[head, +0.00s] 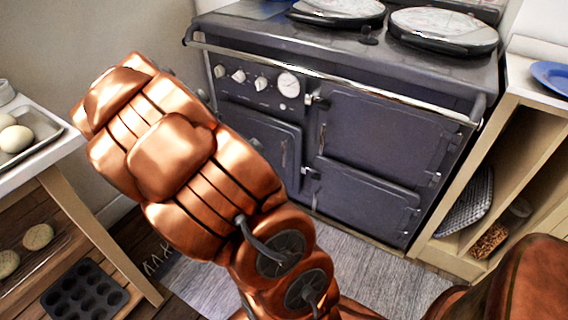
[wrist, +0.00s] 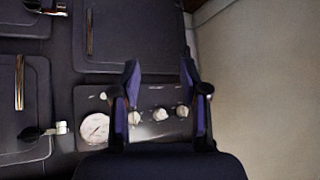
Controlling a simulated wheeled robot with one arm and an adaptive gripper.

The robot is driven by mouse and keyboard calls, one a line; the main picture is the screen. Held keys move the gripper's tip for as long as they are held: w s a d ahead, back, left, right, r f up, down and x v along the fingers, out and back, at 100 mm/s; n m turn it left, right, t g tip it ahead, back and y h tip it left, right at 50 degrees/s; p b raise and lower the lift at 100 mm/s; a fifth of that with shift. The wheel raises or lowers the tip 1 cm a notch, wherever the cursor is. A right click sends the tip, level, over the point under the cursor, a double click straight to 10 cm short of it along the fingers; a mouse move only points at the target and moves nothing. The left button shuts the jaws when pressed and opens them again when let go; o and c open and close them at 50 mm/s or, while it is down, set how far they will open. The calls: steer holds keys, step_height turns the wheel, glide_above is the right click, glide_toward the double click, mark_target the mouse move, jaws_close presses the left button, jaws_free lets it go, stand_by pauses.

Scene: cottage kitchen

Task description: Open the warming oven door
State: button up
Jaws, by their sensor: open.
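The dark range cooker (head: 345,75) has three visible doors, all shut. The left door (head: 262,135) is below the knobs, partly hidden by my copper arm. The upper right door (head: 385,130) and lower right door (head: 360,198) are beside it. No label shows which is the warming oven. The left door also shows in the wrist view (wrist: 140,35), with a thin upright handle (wrist: 89,32). My gripper (wrist: 160,72) is open and empty there, its fingers in front of the knob panel and the left door's edge. The head view hides it behind my arm.
A metal rail (head: 340,78) runs across the cooker's front. The panel has several knobs and a round gauge (head: 288,85). A wooden stand (head: 110,250) with trays and buns is at left. Wooden shelving (head: 535,125) stands at right. Grey floor (head: 385,280) lies before the cooker.

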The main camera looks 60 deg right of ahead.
steer(key=s+d+f+m+h+b, duration=0.25)
steer(key=d+f+h+b, duration=0.25)
steer(key=d+f+b, duration=0.5)
steer(key=h+b, duration=0.5)
glide_toward(283, 152)
steer(key=x, duration=0.3)
steer(key=shift+m+g, duration=0.3)
steer(key=shift+m, duration=0.15)
steer(key=shift+b+x, duration=1.3)
steer(key=shift+x, duration=2.65)
steer(key=shift+w+r, duration=0.1)
steer(key=shift+r, duration=0.05)
jaws_close()
